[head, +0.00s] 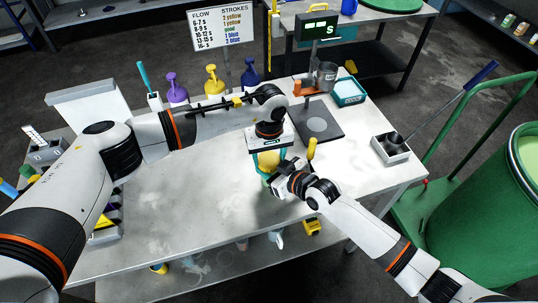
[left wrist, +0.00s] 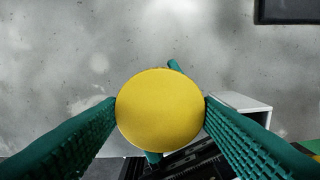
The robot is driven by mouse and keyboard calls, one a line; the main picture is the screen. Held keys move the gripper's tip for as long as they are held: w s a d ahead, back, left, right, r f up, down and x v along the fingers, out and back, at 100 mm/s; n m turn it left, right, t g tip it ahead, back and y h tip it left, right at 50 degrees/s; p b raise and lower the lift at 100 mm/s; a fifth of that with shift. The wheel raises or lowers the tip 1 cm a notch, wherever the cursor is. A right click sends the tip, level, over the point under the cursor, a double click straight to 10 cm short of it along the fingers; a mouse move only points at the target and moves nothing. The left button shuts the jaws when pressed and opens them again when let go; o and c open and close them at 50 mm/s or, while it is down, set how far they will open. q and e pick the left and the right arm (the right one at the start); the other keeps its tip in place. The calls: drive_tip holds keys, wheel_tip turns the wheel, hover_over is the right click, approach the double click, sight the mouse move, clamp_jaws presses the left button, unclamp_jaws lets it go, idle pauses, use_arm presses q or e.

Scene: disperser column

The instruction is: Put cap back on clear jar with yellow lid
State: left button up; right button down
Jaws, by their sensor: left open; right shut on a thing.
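The round yellow lid (left wrist: 160,110) lies between the two green ribbed fingers of my left gripper (left wrist: 160,112) in the left wrist view, seen from straight above. The yellow lid also shows in the head view (head: 268,160), below the left gripper (head: 268,158), which points down and is open around it. The lid hides most of the jar below, so I cannot tell how the lid sits on it. My right gripper (head: 272,180) comes in low from the right and is shut on the jar. Its green fingertips peek out from under the lid in the left wrist view.
Purple, yellow and blue pump bottles (head: 213,80) stand along the table's back edge. A grey scale plate (head: 318,123), a teal tray (head: 348,92) and a white box (head: 391,148) are to the right.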

use_arm(q)
drive_tip(key=shift+a+f, duration=0.25)
drive_tip(key=shift+f, duration=0.25)
drive_tip(key=r, duration=0.4)
drive_tip(key=shift+w+d, duration=0.1)
drive_tip(key=shift+d, duration=0.1)
drive_tip(key=shift+r, duration=0.2)
drive_tip(key=c, duration=1.1)
drive_tip(key=shift+o, duration=0.2)
drive_tip(key=shift+r, duration=2.05)
